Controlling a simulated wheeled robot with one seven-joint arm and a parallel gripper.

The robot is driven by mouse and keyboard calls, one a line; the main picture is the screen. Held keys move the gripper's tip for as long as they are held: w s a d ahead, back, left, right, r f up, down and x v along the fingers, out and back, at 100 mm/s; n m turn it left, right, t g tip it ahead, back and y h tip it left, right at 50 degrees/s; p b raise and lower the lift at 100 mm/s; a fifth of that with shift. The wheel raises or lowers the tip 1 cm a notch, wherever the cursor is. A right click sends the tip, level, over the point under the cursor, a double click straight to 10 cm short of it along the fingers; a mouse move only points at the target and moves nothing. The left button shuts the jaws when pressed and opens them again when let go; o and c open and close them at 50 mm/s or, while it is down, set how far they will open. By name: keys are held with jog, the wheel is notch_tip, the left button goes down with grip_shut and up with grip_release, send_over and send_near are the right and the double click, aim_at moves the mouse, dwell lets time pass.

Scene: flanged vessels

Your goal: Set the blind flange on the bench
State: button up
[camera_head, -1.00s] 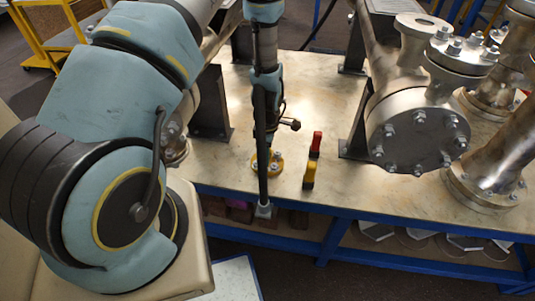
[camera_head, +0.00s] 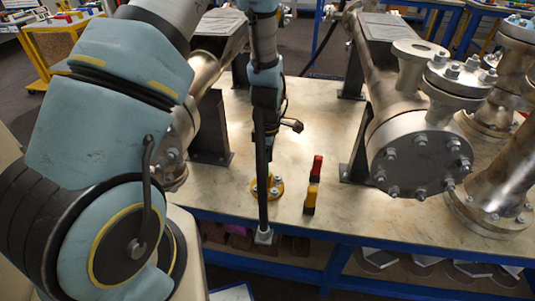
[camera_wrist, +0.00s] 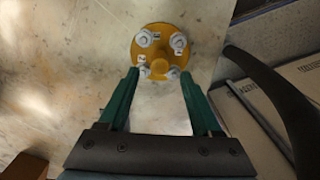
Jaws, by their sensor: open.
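The blind flange is a small yellow-orange disc with several bolts, lying flat on the bench top. In the wrist view the flange (camera_wrist: 160,62) is just beyond my fingertips, toward the top middle. In the head view the flange (camera_head: 275,188) is near the bench's front edge, partly hidden behind a dark upright bar. My gripper (camera_wrist: 160,76) has two green fingers spread apart with nothing held between them. The bench (camera_head: 300,150) has a pale, worn top. The gap between fingertips and flange is hard to judge.
A large flanged vessel (camera_head: 420,155) is to the right, with dark supports (camera_head: 210,130) on the left. The blue front frame (camera_head: 330,245) edges the bench.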

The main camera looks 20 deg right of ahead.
jog(key=shift+r, duration=2.25)
